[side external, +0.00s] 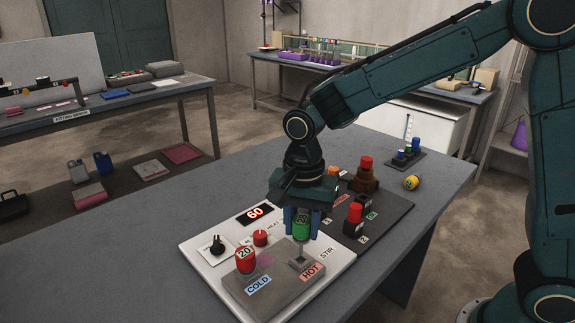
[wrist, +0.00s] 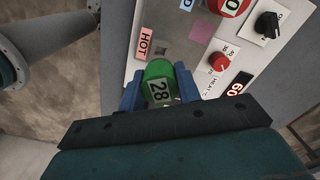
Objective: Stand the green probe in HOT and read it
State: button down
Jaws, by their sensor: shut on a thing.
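The green probe (side external: 301,228) is held upright between the blue fingers of my gripper (side external: 301,222), above the HOT end of the grey block (side external: 270,268). A grey stem shows below its head, close behind the HOT label (side external: 312,271). I cannot tell whether its tip is inside the HOT hole. In the wrist view, the green head (wrist: 158,86) reads 28, with a blue finger on each side. A red probe (side external: 246,260) reading 20 stands at the COLD end, behind the COLD label (side external: 258,284).
The white panel (side external: 205,248) carries a display (side external: 255,213) showing 60, a black knob (side external: 217,245) and a red knob (side external: 261,238). A dark board (side external: 372,222) behind holds red-topped pieces. A yellow cylinder (side external: 411,183) lies on the table. The table's left is clear.

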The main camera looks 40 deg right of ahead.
aim_at(300, 254)
jog(key=shift+f, duration=0.45)
jog(key=shift+f, duration=2.15)
dwell(0.5)
jog(key=c, duration=0.9)
grip_release()
jog(key=shift+r, duration=0.15)
jog(key=shift+r, duration=2.4)
notch_tip(300, 254, up, 14)
